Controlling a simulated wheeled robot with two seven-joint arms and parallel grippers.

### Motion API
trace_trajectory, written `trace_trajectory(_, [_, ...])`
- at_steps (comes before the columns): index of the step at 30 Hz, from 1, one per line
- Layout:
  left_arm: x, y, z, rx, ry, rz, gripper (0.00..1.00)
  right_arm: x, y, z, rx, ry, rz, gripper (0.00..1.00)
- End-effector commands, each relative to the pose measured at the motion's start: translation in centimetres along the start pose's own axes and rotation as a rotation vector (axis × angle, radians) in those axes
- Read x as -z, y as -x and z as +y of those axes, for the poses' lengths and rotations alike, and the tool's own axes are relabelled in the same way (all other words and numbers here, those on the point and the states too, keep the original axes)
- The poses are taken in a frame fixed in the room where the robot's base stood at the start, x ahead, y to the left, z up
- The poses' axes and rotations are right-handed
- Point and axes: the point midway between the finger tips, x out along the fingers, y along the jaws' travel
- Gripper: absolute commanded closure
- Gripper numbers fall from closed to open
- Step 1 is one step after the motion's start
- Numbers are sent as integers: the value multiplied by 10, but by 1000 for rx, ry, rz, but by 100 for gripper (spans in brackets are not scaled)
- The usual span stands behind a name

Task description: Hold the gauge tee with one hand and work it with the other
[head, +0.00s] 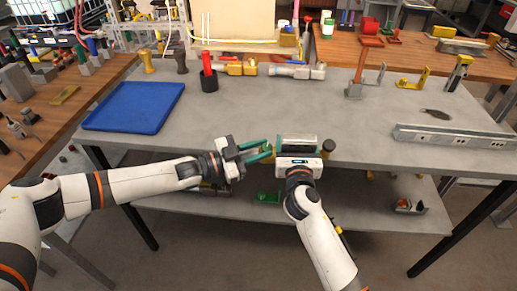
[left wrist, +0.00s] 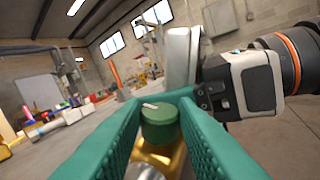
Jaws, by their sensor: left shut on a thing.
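My left gripper (head: 262,151) is shut on the gauge tee, in front of the grey bench's front edge. In the left wrist view the tee's green round knob (left wrist: 160,124) with a white mark and its brass body (left wrist: 158,158) sit between the teal fingers. In the head view only a small bit of the tee shows at the fingertips. My right gripper (head: 297,145) is close beside it, to the right; its fingers are mostly hidden, so I cannot tell its opening or any contact. It also shows in the left wrist view (left wrist: 188,65). A dark-and-brass piece (head: 327,148) shows right of it.
The grey bench (head: 240,125) holds a blue tray (head: 134,107), a red-and-black cylinder (head: 208,78), brass and silver fittings (head: 298,71) at the back and a grey slotted rail (head: 455,137). A lower shelf (head: 350,214) runs underneath. The bench middle is clear.

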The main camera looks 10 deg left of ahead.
Motion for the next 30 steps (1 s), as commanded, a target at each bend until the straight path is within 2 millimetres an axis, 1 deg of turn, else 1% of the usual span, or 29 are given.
trace_trajectory(1, [0,0,-4,-6,6,-3,96,0,0,-1,2,-7,-1,70])
trace_trajectory(12, [0,0,-2,-21,4,0,96,0,0,-1,1,-7,-1,70])
trace_trajectory(13, [0,0,-3,-21,4,0,72,0,0,-1,1,-7,-1,70])
trace_trajectory(15, [0,0,-2,-21,4,1,60,0,0,-1,1,-7,-1,70])
trace_trajectory(17, [0,0,-2,-21,3,1,51,0,0,-1,1,-6,-1,70])
trace_trajectory(25, [0,2,-1,-23,3,2,51,0,0,-1,1,-5,0,70])
trace_trajectory(28, [0,10,-1,-24,3,3,51,0,0,0,1,-5,0,70])
trace_trajectory(30, [1,21,-1,-25,3,4,51,0,0,0,1,-5,0,70])
